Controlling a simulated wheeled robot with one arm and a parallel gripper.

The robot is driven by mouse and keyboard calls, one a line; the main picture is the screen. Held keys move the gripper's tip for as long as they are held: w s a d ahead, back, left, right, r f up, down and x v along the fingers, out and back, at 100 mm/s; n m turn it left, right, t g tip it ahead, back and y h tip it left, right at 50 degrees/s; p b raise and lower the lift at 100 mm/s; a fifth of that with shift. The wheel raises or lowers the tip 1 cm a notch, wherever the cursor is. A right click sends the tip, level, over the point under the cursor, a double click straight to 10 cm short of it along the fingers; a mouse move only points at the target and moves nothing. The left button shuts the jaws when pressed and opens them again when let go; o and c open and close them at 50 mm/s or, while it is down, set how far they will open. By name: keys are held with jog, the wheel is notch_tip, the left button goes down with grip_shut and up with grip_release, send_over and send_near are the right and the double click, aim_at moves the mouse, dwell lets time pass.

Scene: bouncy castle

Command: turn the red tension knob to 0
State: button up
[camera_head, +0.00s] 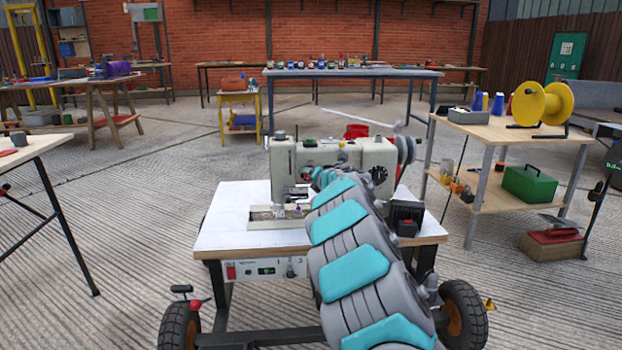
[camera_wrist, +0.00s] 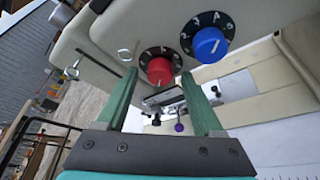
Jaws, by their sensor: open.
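The red tension knob (camera_wrist: 159,71) shows in the wrist view, with a black numbered dial around it, on the pale face of the sewing machine. A blue knob (camera_wrist: 209,44) on its own black dial sits to its right. My gripper (camera_wrist: 165,85) is open, its two green fingers apart with the red knob showing between their tips. I cannot tell whether either finger touches it. The number that the red knob points to is too small to read.
The machine's table (camera_head: 228,218) has wheels and a control panel (camera_head: 265,270) on its front. A wooden bench (camera_head: 490,130) with a yellow reel (camera_head: 541,104) stands at the right. A wooden-topped table (camera_head: 35,145) stands at the left.

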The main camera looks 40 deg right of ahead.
jog(key=shift+s, duration=0.1)
jog(key=v, duration=0.7)
jog(key=shift+s+b, duration=0.25)
jog(key=shift+b, duration=0.1)
jog(key=shift+a+r, duration=0.15)
